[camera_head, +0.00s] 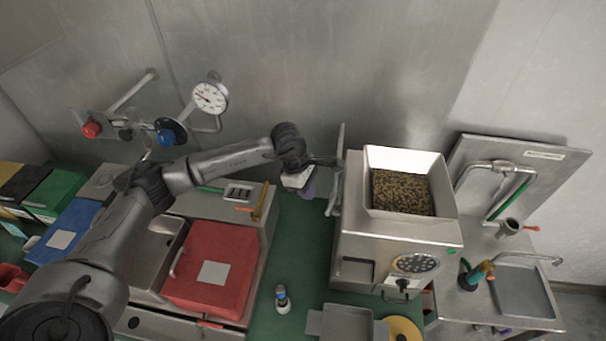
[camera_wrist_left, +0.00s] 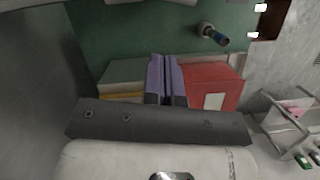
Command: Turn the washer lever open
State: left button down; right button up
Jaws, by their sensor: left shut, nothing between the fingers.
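An orange-yellow lever (camera_head: 260,202) stands on the right part of the steel unit with the red lid (camera_head: 209,270). A smaller orange lever (camera_head: 531,228) shows at the sink station on the right. I cannot tell which is the washer lever. My left gripper (camera_head: 308,190) hangs over the green surface, right of the orange-yellow lever and left of the bean machine. It is apart from the lever, and its purple fingers are closed together with nothing between them. In the left wrist view the fingers (camera_wrist_left: 166,66) overlap the unit with the red lid. My right gripper is not shown.
The bean machine (camera_head: 398,244) with its full hopper stands close right of my gripper. A small bottle (camera_head: 283,299) stands on the green surface (camera_head: 298,240) in front. A pressure gauge (camera_head: 209,97) and wall pipes are behind my left arm.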

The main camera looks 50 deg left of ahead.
aim_at(331, 206)
pick_arm(q)
jog(key=d, duration=0.1)
jog(key=w+d+f+p, duration=0.1)
jog(key=d, duration=0.1)
jog(key=shift+w+d+f+p, duration=0.3)
jog(key=shift+w+d, duration=0.05)
jog(key=shift+d, duration=0.05)
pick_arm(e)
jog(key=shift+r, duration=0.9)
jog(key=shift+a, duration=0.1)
